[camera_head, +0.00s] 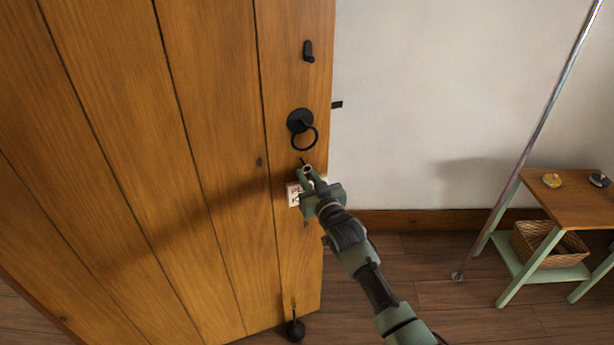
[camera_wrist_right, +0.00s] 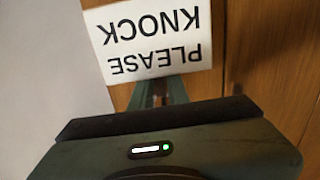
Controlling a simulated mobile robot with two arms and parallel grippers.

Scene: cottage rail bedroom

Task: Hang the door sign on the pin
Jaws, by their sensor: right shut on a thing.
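The door sign (camera_head: 293,194) is a small white plate, partly hidden behind my right gripper (camera_head: 308,178). In the right wrist view the sign (camera_wrist_right: 150,40) reads "PLEASE KNOCK" upside down, and the gripper's fingers (camera_wrist_right: 160,90) are shut at its edge. The sign is in front of the wooden door (camera_head: 215,150), below the black ring handle (camera_head: 302,128). I cannot tell whether it touches the door. A small dark point (camera_head: 301,160) just above the gripper may be the pin; I cannot tell for sure. My left gripper is out of view.
A black latch piece (camera_head: 308,52) sits higher on the door. A black ball (camera_head: 295,330) is at the door's foot. To the right stand a metal pole (camera_head: 540,130) and a small table (camera_head: 575,200) with a basket (camera_head: 545,250). The white wall (camera_head: 420,100) between is bare.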

